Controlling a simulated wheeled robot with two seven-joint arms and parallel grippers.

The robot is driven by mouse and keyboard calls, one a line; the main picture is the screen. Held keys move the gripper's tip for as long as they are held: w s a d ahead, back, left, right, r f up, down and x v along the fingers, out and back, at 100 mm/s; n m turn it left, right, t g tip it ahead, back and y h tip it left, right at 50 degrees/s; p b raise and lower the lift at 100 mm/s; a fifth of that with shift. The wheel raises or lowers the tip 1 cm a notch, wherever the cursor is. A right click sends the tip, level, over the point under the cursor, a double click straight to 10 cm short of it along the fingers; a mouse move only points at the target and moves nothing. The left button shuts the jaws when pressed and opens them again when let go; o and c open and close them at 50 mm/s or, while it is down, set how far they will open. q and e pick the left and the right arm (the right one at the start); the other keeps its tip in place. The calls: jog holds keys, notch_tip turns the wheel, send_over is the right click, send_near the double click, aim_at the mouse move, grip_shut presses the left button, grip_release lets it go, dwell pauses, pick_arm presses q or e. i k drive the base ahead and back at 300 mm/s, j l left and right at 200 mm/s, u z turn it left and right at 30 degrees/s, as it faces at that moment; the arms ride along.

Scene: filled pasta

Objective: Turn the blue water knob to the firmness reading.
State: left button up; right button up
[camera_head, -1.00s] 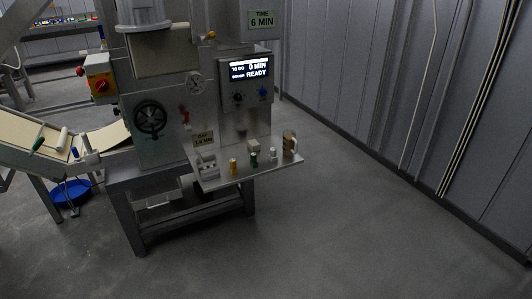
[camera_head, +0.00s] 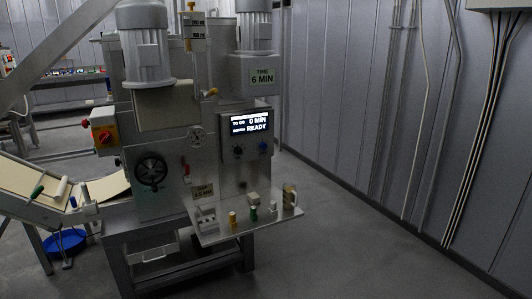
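The blue water knob (camera_head: 263,146) sits on the machine's control panel, at the lower right below the display. A dark knob (camera_head: 238,151) is to its left. The lit display (camera_head: 250,123) reads "TO GO 0 MIN" and, on a line whose label looks like "DOUGH", "READY". I cannot make out the blue knob's pointer or scale. Neither of my grippers shows in the head view.
A shelf (camera_head: 245,232) with small coloured pieces juts out below the panel. A black handwheel (camera_head: 151,171) and a red-and-yellow switch (camera_head: 104,136) are at left. The floor (camera_head: 340,255) at right is clear.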

aim_at(263, 145)
jog(key=i, duration=1.05)
jog(key=i+l+u, duration=0.1)
jog(key=i, duration=0.95)
